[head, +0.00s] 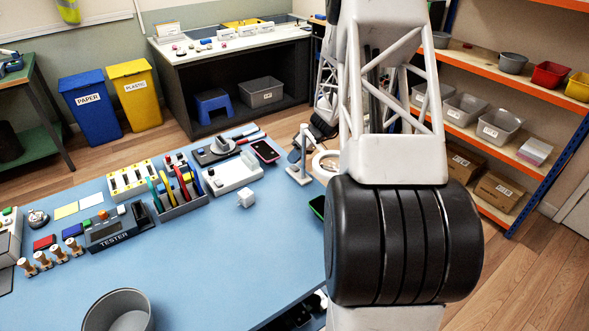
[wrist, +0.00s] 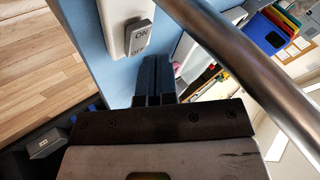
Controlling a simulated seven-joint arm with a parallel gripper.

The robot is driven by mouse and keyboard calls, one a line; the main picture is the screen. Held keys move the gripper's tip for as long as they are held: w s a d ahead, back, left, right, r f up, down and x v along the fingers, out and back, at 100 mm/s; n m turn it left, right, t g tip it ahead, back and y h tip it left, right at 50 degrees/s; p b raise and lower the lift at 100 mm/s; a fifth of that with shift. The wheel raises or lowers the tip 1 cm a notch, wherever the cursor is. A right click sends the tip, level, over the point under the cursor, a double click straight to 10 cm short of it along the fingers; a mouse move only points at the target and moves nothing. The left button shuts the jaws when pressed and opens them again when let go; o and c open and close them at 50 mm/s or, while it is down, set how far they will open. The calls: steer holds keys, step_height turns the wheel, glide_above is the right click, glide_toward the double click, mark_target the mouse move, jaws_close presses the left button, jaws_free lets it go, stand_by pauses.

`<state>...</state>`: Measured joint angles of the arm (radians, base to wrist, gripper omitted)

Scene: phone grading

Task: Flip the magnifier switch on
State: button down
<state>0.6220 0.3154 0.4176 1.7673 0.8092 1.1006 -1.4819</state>
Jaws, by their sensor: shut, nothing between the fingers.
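The magnifier (head: 305,150) stands at the far right edge of the blue table in the head view, with a white post, base and round lens head. My arm partly hides it. In the wrist view its white base (wrist: 115,18) carries a grey rocker switch (wrist: 139,38) marked ON and OFF. I cannot tell which way the rocker is tipped. My gripper (wrist: 153,60) is shut and empty, its black fingertips just below and right of the switch's OFF end in the picture. I see no clear contact.
A metal bar (wrist: 245,70) crosses close to the right of my fingers in the wrist view. In the head view a white box-like device (head: 232,175), a small white cube (head: 246,198) and a phone (head: 265,151) lie left of the magnifier. The table's front middle is clear.

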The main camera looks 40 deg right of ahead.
steer(key=shift+s+a+f, duration=0.1)
steer(key=shift+s+f, duration=0.1)
steer(key=shift+f, duration=0.5)
steer(key=shift+s+a+f, duration=0.1)
steer(key=shift+s+f, duration=0.1)
steer(key=shift+f, duration=0.5)
stand_by(1.4)
steer(key=shift+r, duration=0.65)
steer(key=shift+w+d+r, duration=0.1)
steer(key=shift+w+r, duration=0.1)
steer(key=shift+r, duration=0.75)
steer(key=shift+w+a+r, duration=0.1)
steer(key=shift+w+r, duration=0.15)
steer(key=shift+r, duration=0.7)
steer(key=shift+w+d+r, duration=0.1)
steer(key=shift+w+r, duration=0.1)
steer(key=shift+r, duration=0.75)
steer(key=shift+f, duration=0.1)
